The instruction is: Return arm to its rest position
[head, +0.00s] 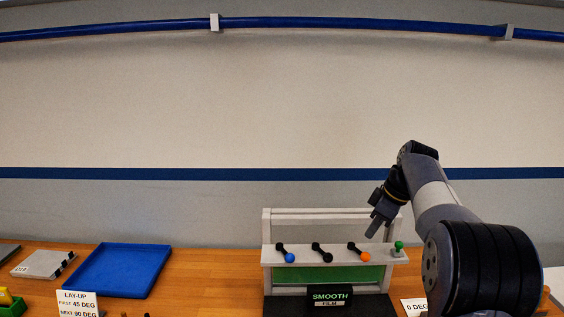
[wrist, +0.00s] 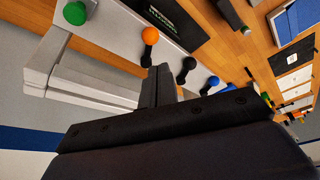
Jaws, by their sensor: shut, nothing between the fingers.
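My arm reaches up from the lower right of the head view and bends down at its end. My gripper (head: 374,231) is shut and empty. It hangs above and in front of the right part of a grey frame (head: 284,214) with a lever shelf. In the wrist view my gripper's fingers (wrist: 156,88) are together, near the shelf's edge. On the shelf are a blue-knobbed lever (head: 289,257), a black-knobbed lever (head: 327,257), an orange-knobbed lever (head: 365,257) and a green knob (head: 398,246). I cannot tell whether the fingertips touch the frame.
A blue tray (head: 118,270) lies on the wooden table (head: 205,285) to the left, beside a grey plate (head: 42,264). A "LAY-UP" card (head: 77,302) and a green bin (head: 14,306) stand at the front left. A "SMOOTH FILM" sign (head: 330,298) stands before the frame. The air above is clear.

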